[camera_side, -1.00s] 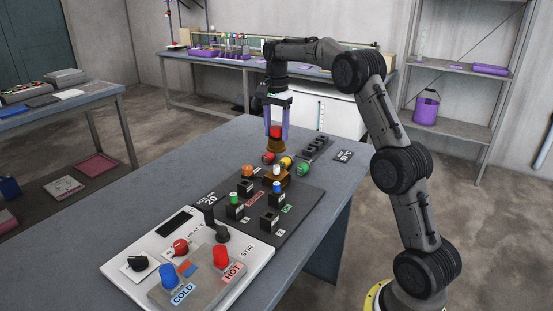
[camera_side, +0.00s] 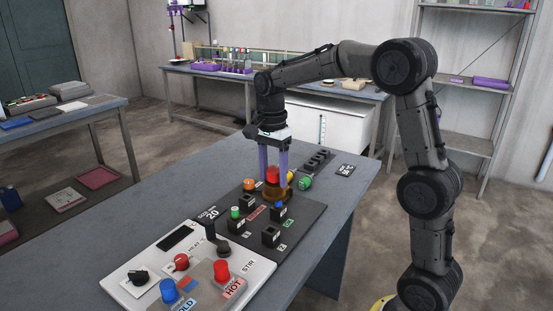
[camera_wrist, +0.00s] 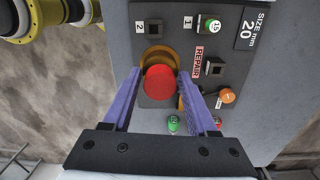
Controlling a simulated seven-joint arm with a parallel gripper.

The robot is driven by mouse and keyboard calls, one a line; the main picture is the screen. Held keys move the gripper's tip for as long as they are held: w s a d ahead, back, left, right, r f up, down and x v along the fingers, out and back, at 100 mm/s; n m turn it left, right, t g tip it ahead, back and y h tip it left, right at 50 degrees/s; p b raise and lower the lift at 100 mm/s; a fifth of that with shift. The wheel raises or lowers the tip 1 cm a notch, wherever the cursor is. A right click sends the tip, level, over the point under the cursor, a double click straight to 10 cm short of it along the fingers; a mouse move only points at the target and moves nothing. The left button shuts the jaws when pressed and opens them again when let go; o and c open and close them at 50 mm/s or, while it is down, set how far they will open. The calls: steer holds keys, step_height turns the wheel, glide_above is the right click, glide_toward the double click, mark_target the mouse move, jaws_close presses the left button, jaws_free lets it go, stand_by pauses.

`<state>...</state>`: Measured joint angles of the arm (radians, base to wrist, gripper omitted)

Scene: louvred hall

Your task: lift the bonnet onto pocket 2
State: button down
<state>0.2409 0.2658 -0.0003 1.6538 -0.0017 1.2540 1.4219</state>
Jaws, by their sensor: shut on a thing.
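The bonnet has a red round top and a brass lower part (camera_side: 271,174); it also shows in the wrist view (camera_wrist: 160,84). My gripper (camera_side: 273,181) points down and is shut on it, one purple finger on each side. In the side view it is behind the blue-topped vial (camera_side: 279,205) in its black pocket. Pocket 2 (camera_side: 271,236) is the empty black block nearer the side camera; its "2" label shows in the wrist view (camera_wrist: 139,27), just beyond the bonnet's brass edge. Whether the bonnet touches anything beneath is hidden.
Pocket 1 holds a green-topped vial (camera_side: 235,212). Another pocket (camera_wrist: 215,67) stands by the REPAIR label. The control panel (camera_side: 148,268) with knobs is in front. The table's left side is clear.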

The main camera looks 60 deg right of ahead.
mark_target(271, 176)
steer(key=a, duration=0.1)
steer(key=s+a+r, duration=0.1)
steer(key=a, duration=0.1)
steer(key=shift+s+a+r+n, duration=0.15)
steer(key=shift+s+n, duration=0.25)
steer(key=shift+a+r, duration=0.2)
steer(key=shift+a, duration=0.1)
steer(key=shift+a+f, duration=0.1)
steer(key=shift+a, duration=0.05)
step_height(271, 176, down, 7)
steer(key=shift+r, duration=0.2)
steer(key=shift+f, duration=0.3)
stand_by(0.4)
steer(key=shift+w+f, duration=0.1)
steer(key=shift+f, duration=0.7)
steer(key=shift+c, duration=0.5)
jaws_free()
